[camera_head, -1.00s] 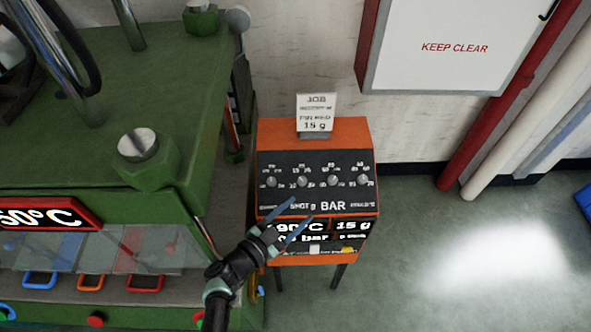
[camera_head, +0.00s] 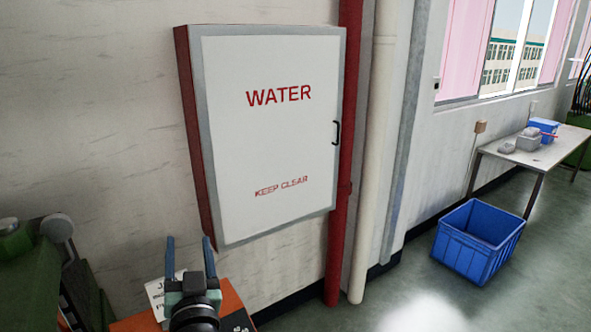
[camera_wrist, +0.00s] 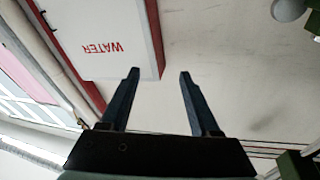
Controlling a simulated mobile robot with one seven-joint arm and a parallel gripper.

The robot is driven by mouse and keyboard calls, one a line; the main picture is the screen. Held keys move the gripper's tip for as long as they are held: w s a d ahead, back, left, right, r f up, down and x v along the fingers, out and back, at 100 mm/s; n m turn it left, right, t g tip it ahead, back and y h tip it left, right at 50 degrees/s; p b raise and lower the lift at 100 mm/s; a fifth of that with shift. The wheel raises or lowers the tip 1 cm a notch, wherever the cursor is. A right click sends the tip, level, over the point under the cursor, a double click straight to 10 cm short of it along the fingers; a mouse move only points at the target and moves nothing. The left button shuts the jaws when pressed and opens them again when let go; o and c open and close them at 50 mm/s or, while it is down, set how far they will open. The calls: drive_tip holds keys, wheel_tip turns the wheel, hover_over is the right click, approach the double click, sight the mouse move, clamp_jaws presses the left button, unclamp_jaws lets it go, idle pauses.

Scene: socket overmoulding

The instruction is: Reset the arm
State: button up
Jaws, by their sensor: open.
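My gripper (camera_head: 188,252) is at the lower left of the head view, pointing up in front of the orange control box (camera_head: 232,300). Its two blue fingers stand apart with nothing between them. In the wrist view my gripper (camera_wrist: 158,88) is also open and empty, with the pale wall behind it. Most of the control box is hidden by my gripper or lies below the head view.
A white cabinet marked WATER (camera_head: 270,130) hangs on the wall beside red and cream pipes. A blue crate (camera_head: 478,240) stands on the floor at right, near a table (camera_head: 560,142) with boxes. Green machinery (camera_head: 28,285) is at lower left. Floor between is clear.

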drive_tip(key=s+d+r+m+g+h, duration=0.1)
drive_tip(key=s+d+r+h, duration=0.25)
drive_tip(key=d+r, duration=0.4)
drive_tip(key=s+d+r+h, duration=0.3)
drive_tip(key=s+d+r, duration=0.2)
drive_tip(key=d, duration=0.6)
drive_tip(key=s+r+t+b, duration=0.1)
drive_tip(key=s+r+t, duration=0.3)
drive_tip(key=r, duration=0.7)
drive_tip(key=s+r+t, duration=0.5)
drive_tip(key=s+r, duration=0.4)
drive_tip(key=r, duration=0.3)
drive_tip(key=shift+s+d+t+b, duration=0.2)
drive_tip(key=shift+s+t+b, duration=0.1)
drive_tip(key=shift+b, duration=0.1)
drive_tip(key=shift+r, duration=0.1)
